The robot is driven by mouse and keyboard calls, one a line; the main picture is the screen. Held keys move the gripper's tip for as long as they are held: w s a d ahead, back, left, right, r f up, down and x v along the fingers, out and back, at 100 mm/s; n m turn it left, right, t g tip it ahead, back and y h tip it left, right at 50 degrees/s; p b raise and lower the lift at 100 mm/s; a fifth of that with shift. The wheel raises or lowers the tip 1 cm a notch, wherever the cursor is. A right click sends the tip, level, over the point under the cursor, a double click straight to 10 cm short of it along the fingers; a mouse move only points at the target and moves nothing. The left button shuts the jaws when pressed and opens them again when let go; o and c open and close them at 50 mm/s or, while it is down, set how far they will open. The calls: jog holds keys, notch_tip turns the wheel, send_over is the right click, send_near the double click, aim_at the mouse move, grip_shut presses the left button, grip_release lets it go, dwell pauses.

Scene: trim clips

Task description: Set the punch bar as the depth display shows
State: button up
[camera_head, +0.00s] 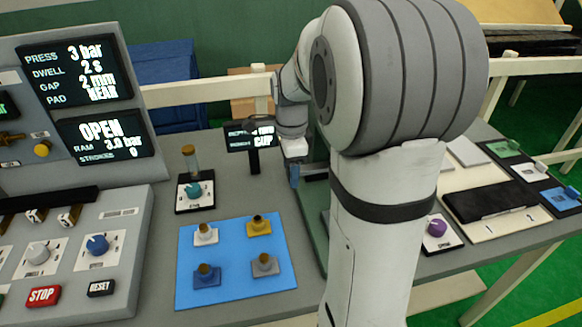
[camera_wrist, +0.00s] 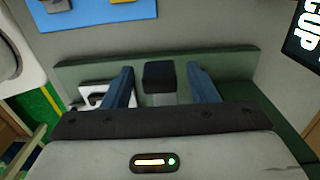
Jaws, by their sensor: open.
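My gripper (camera_head: 294,174) hangs over the green press base (camera_head: 291,205) behind my arm in the head view. In the wrist view my gripper (camera_wrist: 162,80) is open, with two blue fingers apart. A dark square-topped block (camera_wrist: 158,76), perhaps the punch bar, stands between the fingers, with gaps visible on both sides. It rises in front of the green base (camera_wrist: 230,64). A small black display (camera_head: 238,139) on a post stands behind; my arm hides part of its text. A display edge also shows in the wrist view (camera_wrist: 303,40), its letters cut off.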

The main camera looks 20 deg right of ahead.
jog(key=shift+c, duration=0.4)
grip_shut()
jog(key=shift+w+a, duration=0.2)
jog(key=shift+a, duration=0.8)
jog(key=shift+w+a, duration=0.2)
jog(key=shift+a, duration=0.8)
jog(key=shift+o, duration=0.4)
grip_release()
notch_tip(320, 180, up, 8)
jog(key=shift+s+f, duration=0.1)
jog(key=shift+f, duration=0.05)
